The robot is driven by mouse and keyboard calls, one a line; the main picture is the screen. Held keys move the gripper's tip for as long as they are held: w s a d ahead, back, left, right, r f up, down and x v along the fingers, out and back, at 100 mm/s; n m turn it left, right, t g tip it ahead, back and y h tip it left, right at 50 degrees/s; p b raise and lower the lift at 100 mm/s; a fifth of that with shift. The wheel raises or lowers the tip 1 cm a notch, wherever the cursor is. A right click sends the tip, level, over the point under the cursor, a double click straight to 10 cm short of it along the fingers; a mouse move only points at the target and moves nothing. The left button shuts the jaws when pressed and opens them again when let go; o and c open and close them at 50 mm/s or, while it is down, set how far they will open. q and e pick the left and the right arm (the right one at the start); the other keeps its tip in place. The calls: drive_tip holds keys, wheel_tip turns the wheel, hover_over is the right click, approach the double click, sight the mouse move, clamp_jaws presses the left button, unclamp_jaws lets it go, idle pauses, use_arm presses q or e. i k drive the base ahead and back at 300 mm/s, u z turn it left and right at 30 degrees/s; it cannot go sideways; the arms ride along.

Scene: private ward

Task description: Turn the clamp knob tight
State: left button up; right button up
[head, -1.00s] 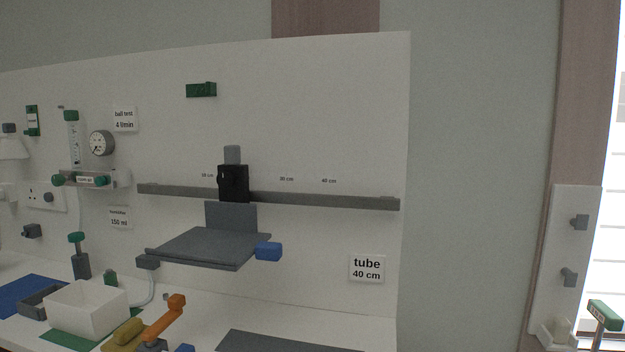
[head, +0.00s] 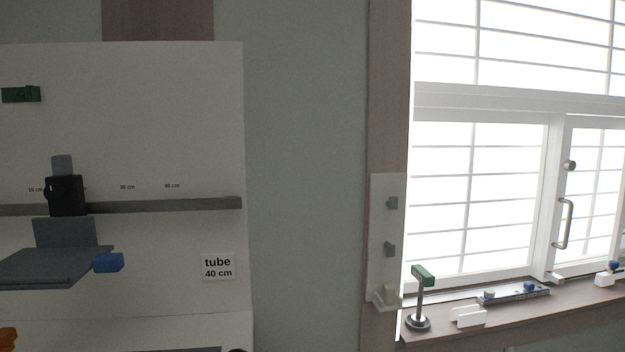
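A black clamp (head: 67,196) sits on the grey horizontal rail (head: 150,206) in the head view, at the left. It stands between the "30 cm" mark and a mark to its left that is hard to read. A grey block (head: 62,165) stands up behind its top. A dark rounded shape on the clamp's left side may be its knob; I cannot tell how tight it is. A grey platform (head: 45,265) with an upright back plate is below the clamp, with a blue block (head: 108,263) at its right end. Neither of my grippers is in view.
A sign (head: 217,267) reads "tube 40 cm". A green block (head: 21,94) is on the panel. The wall between panel and window is bare.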

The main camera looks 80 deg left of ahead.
sight(53, 193)
drive_tip(key=z, duration=0.1)
drive_tip(key=k, duration=1.6)
drive_tip(key=u, duration=1.75)
